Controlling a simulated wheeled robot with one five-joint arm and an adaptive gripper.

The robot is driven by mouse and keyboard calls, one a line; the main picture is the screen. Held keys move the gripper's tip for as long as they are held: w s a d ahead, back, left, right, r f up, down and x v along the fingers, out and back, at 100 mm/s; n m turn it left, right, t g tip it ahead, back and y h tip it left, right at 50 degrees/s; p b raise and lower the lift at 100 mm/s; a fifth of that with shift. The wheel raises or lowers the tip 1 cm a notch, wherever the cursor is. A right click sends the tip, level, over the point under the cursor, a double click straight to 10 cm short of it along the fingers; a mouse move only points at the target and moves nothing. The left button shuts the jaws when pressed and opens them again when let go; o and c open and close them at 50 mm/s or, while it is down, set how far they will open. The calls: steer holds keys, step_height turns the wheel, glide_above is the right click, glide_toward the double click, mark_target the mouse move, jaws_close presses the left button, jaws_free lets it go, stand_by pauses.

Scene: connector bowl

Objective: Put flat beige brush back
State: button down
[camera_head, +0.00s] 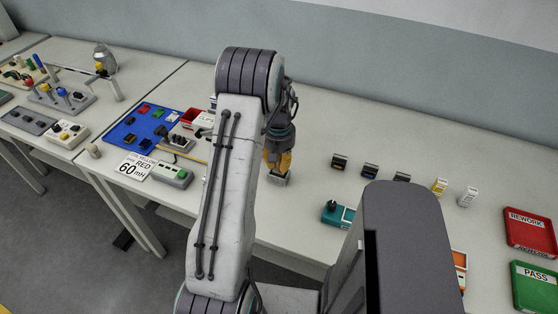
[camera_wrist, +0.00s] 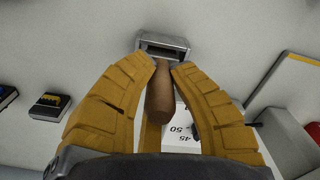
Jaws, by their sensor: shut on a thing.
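My gripper (camera_head: 278,160) is over the table with its yellow fingers pointing down. In the wrist view my gripper (camera_wrist: 168,68) is closed around a brush with a brown, rounded handle (camera_wrist: 161,92). Only the handle shows clearly; any flat beige part is hidden or cannot be made out. A small grey metal holder (camera_wrist: 165,42) with a dark slot is just beyond the fingertips. In the head view the grey holder (camera_head: 279,179) is just below the fingers. I cannot tell whether the brush touches it.
Small dark boxes (camera_head: 339,161) stand in a row to the right, with a teal device (camera_head: 338,213) nearer. A blue mat (camera_head: 138,130) and a 60 mH card (camera_head: 135,167) lie left. Red REWORK (camera_head: 530,231) and green PASS (camera_head: 535,286) trays are far right.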

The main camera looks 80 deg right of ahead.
steer(key=shift+f, duration=0.1)
steer(key=shift+f, duration=0.1)
steer(key=c, duration=1.2)
jaws_free()
step_height(320, 180, up, 5)
steer(key=shift+r+b, duration=0.15)
steer(key=shift+b, duration=0.25)
steer(key=shift+d+r+b, duration=0.1)
steer(key=shift+r+b, duration=0.2)
steer(key=shift+b, duration=0.45)
steer(key=shift+r+b, duration=1.5)
steer(key=shift+r, duration=1.8)
